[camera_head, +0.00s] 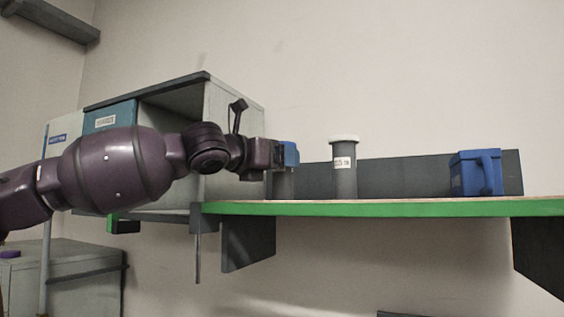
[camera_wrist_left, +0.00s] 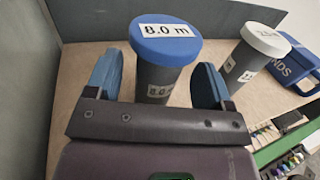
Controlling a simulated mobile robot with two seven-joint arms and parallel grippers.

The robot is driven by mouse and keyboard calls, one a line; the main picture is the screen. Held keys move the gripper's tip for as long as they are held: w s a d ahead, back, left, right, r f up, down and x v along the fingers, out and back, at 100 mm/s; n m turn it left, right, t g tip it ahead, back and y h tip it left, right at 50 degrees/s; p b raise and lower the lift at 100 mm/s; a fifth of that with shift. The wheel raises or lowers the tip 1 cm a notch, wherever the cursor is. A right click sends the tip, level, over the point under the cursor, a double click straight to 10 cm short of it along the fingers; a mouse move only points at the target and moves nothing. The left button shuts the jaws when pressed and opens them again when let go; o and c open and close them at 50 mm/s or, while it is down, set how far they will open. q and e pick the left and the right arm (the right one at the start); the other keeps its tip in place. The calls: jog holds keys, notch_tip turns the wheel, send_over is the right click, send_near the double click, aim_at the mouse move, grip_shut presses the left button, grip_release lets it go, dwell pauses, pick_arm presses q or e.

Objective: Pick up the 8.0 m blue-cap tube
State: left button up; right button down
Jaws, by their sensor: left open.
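The blue-cap tube (camera_wrist_left: 166,40) stands upright on the shelf, with "8.0 m" on its cap and a grey body. In the head view its grey body (camera_head: 284,184) shows below my gripper, and its upper part is largely hidden there. My left gripper (camera_wrist_left: 158,84) is open, with one blue finger on each side of the tube. Gaps show between the fingers and the tube in the wrist view, so it is not clamped. In the head view the left gripper (camera_head: 287,154) is at the shelf's left end. My right gripper is in neither view.
A white-cap tube (camera_head: 344,170) stands to the right, its cap label hard to read. A blue case (camera_head: 475,174) with a handle sits farther right. A dark back panel (camera_head: 400,172) runs behind them. The shelf has a green front edge (camera_head: 400,209). An open-fronted cabinet (camera_head: 232,115) stands left.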

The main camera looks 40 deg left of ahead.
pick_arm(q)
jog(key=shift+w, duration=0.25)
jog(key=shift+c, duration=0.2)
jog(key=c, duration=1)
jog(key=shift+c, duration=0.5)
jog(key=shift+r, duration=0.15)
